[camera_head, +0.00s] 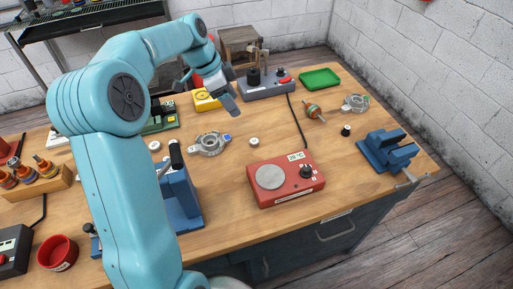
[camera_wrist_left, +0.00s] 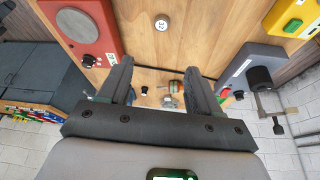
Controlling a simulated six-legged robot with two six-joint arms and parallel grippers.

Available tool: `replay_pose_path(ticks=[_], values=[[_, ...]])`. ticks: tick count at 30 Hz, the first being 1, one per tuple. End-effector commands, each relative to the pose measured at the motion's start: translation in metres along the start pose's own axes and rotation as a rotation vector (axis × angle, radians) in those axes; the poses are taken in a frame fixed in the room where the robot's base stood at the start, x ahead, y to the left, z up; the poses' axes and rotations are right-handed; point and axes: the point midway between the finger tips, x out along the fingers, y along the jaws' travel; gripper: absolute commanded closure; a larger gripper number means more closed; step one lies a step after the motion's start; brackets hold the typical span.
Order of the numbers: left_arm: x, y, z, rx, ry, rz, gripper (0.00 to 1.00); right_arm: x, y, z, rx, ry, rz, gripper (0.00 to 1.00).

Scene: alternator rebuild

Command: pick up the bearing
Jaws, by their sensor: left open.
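In the left wrist view a small round pale part (camera_wrist_left: 162,23) with dark markings lies flat on the wood near the top. Another pale disc (camera_head: 155,146) lies further left on the bench. My left gripper (camera_head: 231,104) is above the bench, up and left of the bearing and apart from it. In the left wrist view its two fingers (camera_wrist_left: 160,82) are spread with nothing between them. My right gripper is not in view.
The red hot plate (camera_head: 298,190) is at the front. A grey alternator housing (camera_head: 209,144) sits left of the bearing. A grey fixture (camera_head: 266,87), yellow device (camera_head: 206,99) and green tray (camera_head: 320,78) stand at the back. A rotor (camera_head: 314,112) and blue vise (camera_head: 388,150) are right.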

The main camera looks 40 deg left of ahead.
Motion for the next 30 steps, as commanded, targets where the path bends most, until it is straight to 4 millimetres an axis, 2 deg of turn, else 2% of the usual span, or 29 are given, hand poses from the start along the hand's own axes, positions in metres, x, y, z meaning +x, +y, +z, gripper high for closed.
replay_pose_path(ticks=[1, 2, 7, 18, 26, 30], values=[[0.009, 0.001, 0.005, 0.0, 0.001, -0.003, 0.37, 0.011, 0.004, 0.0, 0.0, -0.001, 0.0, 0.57], [0.011, 0.001, 0.006, 0.0, 0.001, -0.003, 0.37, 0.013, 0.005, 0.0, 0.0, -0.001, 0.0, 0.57], [0.029, 0.002, 0.005, 0.0, -0.001, 0.001, 0.37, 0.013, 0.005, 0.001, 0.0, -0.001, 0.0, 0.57], [0.109, 0.0, 0.004, -0.002, -0.001, 0.001, 0.37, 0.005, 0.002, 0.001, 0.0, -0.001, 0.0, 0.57], [0.131, -0.004, 0.004, -0.002, -0.001, 0.0, 0.37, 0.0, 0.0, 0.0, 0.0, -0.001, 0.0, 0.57], [0.153, -0.007, 0.006, -0.003, -0.002, 0.002, 0.37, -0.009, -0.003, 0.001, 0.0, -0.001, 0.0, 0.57]])
